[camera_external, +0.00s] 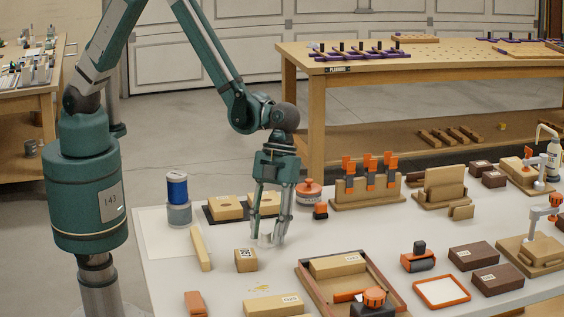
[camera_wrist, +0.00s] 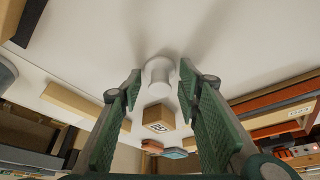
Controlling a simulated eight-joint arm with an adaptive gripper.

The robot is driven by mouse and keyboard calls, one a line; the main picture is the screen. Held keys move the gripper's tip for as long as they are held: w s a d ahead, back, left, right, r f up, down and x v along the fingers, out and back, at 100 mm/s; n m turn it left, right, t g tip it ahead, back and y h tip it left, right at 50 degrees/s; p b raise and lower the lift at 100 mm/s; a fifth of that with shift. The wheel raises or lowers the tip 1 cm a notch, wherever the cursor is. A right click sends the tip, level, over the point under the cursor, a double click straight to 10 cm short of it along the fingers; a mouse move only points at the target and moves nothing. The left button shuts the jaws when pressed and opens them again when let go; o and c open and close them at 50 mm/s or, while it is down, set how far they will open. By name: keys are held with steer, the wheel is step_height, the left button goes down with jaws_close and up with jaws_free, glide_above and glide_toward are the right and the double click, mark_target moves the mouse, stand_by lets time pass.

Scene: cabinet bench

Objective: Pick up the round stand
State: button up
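A small white round stand (camera_external: 265,240) stands on the white bench top, below my gripper (camera_external: 268,237) in the external view. In the wrist view the round stand (camera_wrist: 159,72) sits between the tips of my gripper (camera_wrist: 160,82), with a visible gap on each side. My gripper is open and points down, its fingertips low over the bench. The fingers partly cover the stand in the external view. I cannot tell whether either finger touches it.
A wooden block with a label (camera_external: 246,260) stands close by, also in the wrist view (camera_wrist: 158,118). A long wooden bar (camera_external: 201,249) lies to the left. A blue spool (camera_external: 177,187) on a grey cylinder, an orange-lidded jar (camera_external: 309,191) and a wooden tray (camera_external: 323,304) surround the spot.

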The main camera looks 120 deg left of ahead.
mark_target(267, 230)
stand_by(0.5)
steer(key=c, duration=0.7)
steer(key=shift+c, duration=0.3)
steer(key=shift+r, duration=0.15)
steer(key=shift+r+p, duration=0.85)
steer(key=shift+r, duration=4)
